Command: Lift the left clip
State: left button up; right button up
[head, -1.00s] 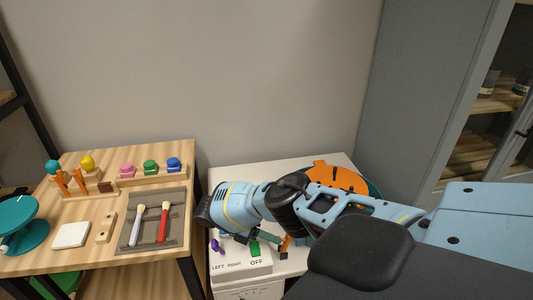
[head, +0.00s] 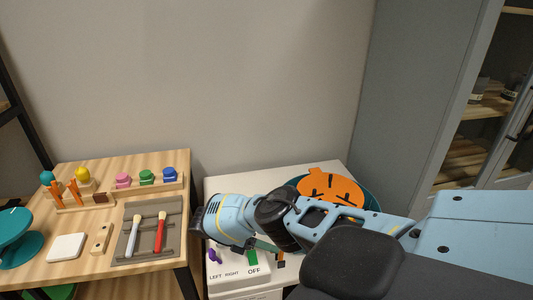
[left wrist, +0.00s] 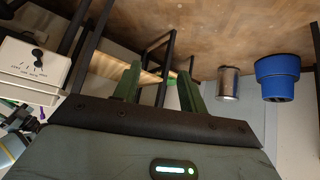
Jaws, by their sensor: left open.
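A purple clip (head: 214,256) stands over the LEFT label on a white box (head: 228,286). A green clip (head: 253,257) stands near the OFF label. My right arm reaches over the box, and its gripper (head: 266,246) is mostly hidden beneath the wrist; whether its jaws are open does not show. My left gripper is not in the head view. In the left wrist view it (left wrist: 160,86) is open and empty, its green fingers wide apart. The white box with a black knob (left wrist: 38,54) shows at the left there, away from the fingers, with a small purple thing below it.
A wooden table (head: 80,212) at the left carries a grey tray (head: 175,230) with brushes, a white tile (head: 66,247) and coloured jars. An orange pumpkin-shaped thing (head: 328,187) lies behind my right arm. A metal can (left wrist: 229,83) and a blue pot (left wrist: 277,76) show in the left wrist view.

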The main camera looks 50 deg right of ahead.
jog(key=r+p, duration=0.2)
jog(key=r, duration=0.2)
jog(key=shift+s+a+r+p, duration=0.1)
jog(key=shift+a+r+p, duration=0.2)
jog(key=shift+p, duration=0.1)
jog(key=s+a+p, duration=0.2)
jog(key=s+a, duration=0.1)
jog(key=shift+s+a+r, duration=0.15)
jog(key=shift+s+a, duration=0.1)
jog(key=shift+s, duration=0.1)
pick_arm(q)
jog(key=w+r+t, duration=0.1)
jog(key=w+r, duration=0.4)
jog(key=r, duration=0.2)
jog(key=shift+w+a+t, duration=0.2)
jog(key=shift+a+t, duration=0.2)
pick_arm(e)
jog(key=s+a, duration=0.7)
jog(key=shift+s, duration=0.35)
